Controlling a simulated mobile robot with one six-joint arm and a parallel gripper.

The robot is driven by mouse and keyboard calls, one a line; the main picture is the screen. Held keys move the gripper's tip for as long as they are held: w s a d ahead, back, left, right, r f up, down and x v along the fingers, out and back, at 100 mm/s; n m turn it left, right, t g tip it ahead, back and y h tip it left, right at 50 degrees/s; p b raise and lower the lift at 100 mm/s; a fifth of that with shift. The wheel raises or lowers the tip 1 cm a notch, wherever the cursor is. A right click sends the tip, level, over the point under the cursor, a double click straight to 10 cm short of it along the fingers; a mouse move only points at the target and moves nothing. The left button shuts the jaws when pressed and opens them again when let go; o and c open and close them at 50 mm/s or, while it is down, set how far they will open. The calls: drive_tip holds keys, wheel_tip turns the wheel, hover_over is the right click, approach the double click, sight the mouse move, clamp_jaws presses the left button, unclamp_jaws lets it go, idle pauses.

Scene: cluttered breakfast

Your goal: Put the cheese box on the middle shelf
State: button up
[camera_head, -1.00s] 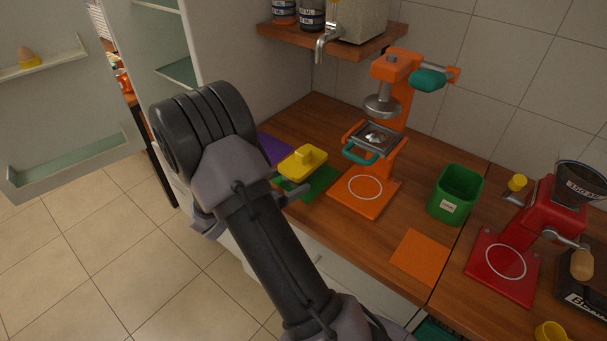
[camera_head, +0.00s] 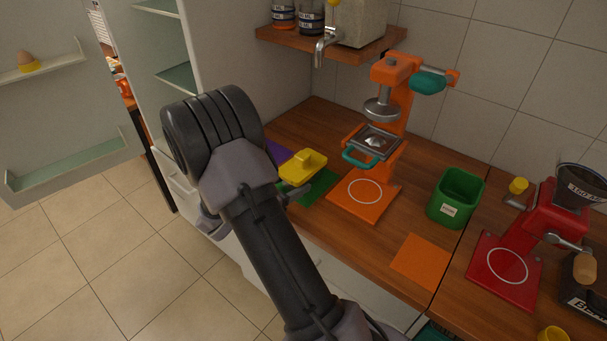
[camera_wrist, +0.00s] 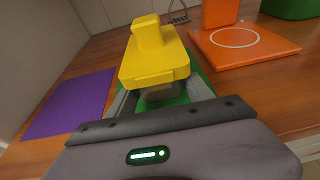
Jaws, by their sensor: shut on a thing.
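The cheese box, seen as a yellow block with a raised handle on top, shows in the head view (camera_head: 302,168) and the wrist view (camera_wrist: 155,62). My gripper (camera_wrist: 158,98) is shut on its lower part, with a finger on either side. In the head view my arm hides most of the gripper. The box is over a green mat (camera_head: 322,186); I cannot tell whether it touches the mat. The open fridge at the left has greenish shelves, one of them (camera_head: 178,78) partly in view; my arm hides the lower inside.
The open fridge door (camera_head: 75,110) holds an egg in a yellow cup (camera_head: 28,61). A purple mat (camera_head: 277,151) lies beside the green one. An orange press (camera_head: 372,190), green bin (camera_head: 456,198) and red grinder (camera_head: 515,255) stand to the right.

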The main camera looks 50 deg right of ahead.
sight(286, 178)
drive_tip(key=shift+r+p, duration=1.3)
drive_tip(key=shift+r, duration=0.25)
drive_tip(key=shift+a, duration=0.1)
